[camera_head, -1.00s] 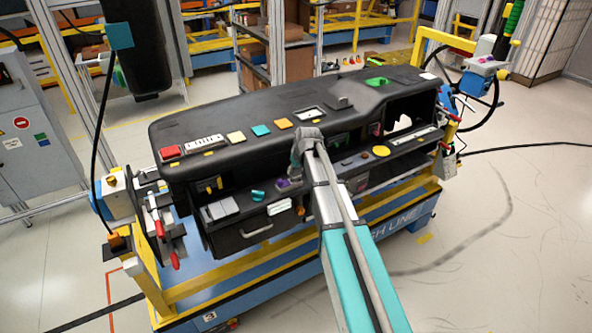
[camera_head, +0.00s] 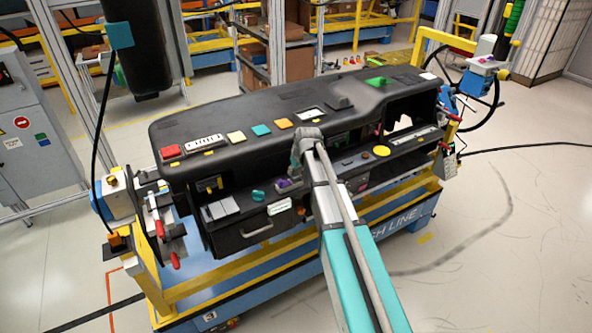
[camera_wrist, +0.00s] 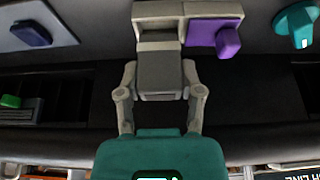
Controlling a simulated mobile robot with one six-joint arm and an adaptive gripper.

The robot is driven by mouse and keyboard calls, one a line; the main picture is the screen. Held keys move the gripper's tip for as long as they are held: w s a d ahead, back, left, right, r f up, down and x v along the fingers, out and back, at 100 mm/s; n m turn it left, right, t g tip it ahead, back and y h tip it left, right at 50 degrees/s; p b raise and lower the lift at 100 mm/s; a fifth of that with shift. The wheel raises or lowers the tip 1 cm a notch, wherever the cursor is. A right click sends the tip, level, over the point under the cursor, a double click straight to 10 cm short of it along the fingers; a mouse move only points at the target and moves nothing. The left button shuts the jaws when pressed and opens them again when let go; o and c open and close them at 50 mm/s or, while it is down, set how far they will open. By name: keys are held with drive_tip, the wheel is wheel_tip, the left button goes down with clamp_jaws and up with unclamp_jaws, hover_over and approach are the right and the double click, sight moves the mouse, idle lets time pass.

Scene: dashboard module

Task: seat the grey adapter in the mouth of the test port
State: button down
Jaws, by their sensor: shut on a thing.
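The grey adapter (camera_wrist: 162,74) is a dark grey block between the two fingers of my gripper (camera_wrist: 160,82) in the wrist view. My gripper is shut on it. Just beyond the adapter is a pale grey housing, which looks like the test port (camera_wrist: 160,9), with a recessed opening facing me. The adapter's far edge meets or overlaps the lower edge of this opening. I cannot tell how deep it sits. In the head view my wrist is over the dashboard's front, and the adapter and fingers are hidden.
A purple block (camera_wrist: 229,41) sits right beside the port, and a teal knob (camera_wrist: 295,25) is farther right. A dark blue block (camera_wrist: 32,33) and a green piece (camera_wrist: 10,101) are at left. The black dashboard top (camera_head: 370,95) overhangs the lower shelf.

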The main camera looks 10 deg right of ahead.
sight(296, 175)
drive_tip(key=shift+f+b, duration=1.45)
drive_tip(key=shift+f, duration=0.05)
drive_tip(key=shift+c, duration=0.8)
unclamp_jaws()
drive_tip(key=shift+r, duration=0.2)
wheel_tip(296, 175, up, 8)
drive_tip(key=p, duration=0.8)
drive_tip(key=shift+r+p, duration=0.2)
drive_tip(key=shift+p, duration=0.2)
idle(0.4)
drive_tip(key=s+f+m+g+b, duration=0.1)
drive_tip(key=s+f+b, duration=0.3)
drive_tip(key=s, duration=1)
drive_tip(key=s+a+f+m+g+h+b, duration=0.1)
drive_tip(key=s+f+m+g+b, duration=0.1)
drive_tip(key=s, duration=1.3)
wheel_tip(296, 175, down, 3)
drive_tip(key=shift+f+m+g+b, duration=0.2)
drive_tip(key=shift+m+g+b, duration=0.1)
drive_tip(key=shift+g+b, duration=0.55)
drive_tip(key=shift+a, duration=0.1)
